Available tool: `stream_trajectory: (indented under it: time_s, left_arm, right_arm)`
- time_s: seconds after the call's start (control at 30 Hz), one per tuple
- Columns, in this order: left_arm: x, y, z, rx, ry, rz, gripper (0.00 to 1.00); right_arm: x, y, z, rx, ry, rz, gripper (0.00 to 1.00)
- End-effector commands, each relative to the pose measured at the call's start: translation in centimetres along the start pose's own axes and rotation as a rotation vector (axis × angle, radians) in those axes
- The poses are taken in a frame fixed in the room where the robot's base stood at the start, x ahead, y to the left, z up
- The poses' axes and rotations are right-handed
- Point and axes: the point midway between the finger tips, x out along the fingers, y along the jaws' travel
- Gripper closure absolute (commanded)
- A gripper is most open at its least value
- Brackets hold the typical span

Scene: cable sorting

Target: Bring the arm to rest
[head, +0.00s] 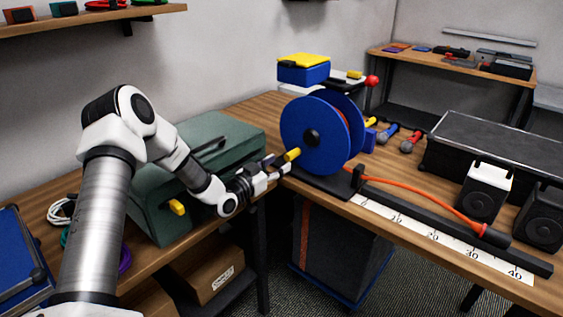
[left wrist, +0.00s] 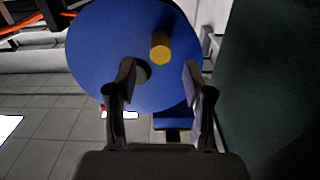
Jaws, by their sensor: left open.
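My left gripper (head: 279,168) is open and stands just left of the blue cable reel (head: 318,133), close to its yellow crank knob (head: 291,155). In the left wrist view the two fingers (left wrist: 160,85) are spread apart with nothing between them, and the yellow knob (left wrist: 160,48) shows beyond the fingertips on the blue disc (left wrist: 105,50). I cannot tell from these views how far the fingertips are from the knob. An orange cable (head: 420,190) runs from the reel to the right. My right gripper is not in view.
A green case (head: 170,200) stands under and beside my left arm. A ruler strip (head: 440,240) and dark rail lie right of the reel. A blue box with a yellow lid (head: 303,68) is behind it. Small speakers (head: 486,190) and a black case (head: 490,145) stand at right.

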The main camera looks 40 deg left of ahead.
Motion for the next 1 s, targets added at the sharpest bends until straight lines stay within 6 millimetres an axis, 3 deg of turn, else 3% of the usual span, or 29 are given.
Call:
stream_trajectory:
  time_s: [0.47,0.57,0.67,0.77,0.87,0.97,1.0]
  left_arm:
    - [-0.1,0.3,0.7,0.003,-0.02,0.007,0.48]
    - [0.2,3.5,2.5,0.032,-0.083,0.07,0.48]
    - [-0.9,9.6,6.3,0.038,-0.214,0.169,0.48]
    - [-4.6,16.2,11.8,0.012,-0.422,0.239,0.48]
    - [-10.4,21.4,16.8,-0.02,-0.658,0.275,0.48]
    - [-17.9,25.1,20.6,-0.044,-0.915,0.274,0.48]
    - [-21.3,26.1,21.8,-0.05,-1.022,0.261,0.48]
  right_arm:
    - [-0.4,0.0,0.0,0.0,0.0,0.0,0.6]
    - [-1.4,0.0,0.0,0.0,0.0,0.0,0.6]
    - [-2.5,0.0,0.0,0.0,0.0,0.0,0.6]
    - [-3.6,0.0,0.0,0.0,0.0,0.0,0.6]
    - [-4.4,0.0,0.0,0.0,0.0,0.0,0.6]
    - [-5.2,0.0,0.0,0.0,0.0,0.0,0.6]
    - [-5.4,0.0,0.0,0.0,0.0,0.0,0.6]
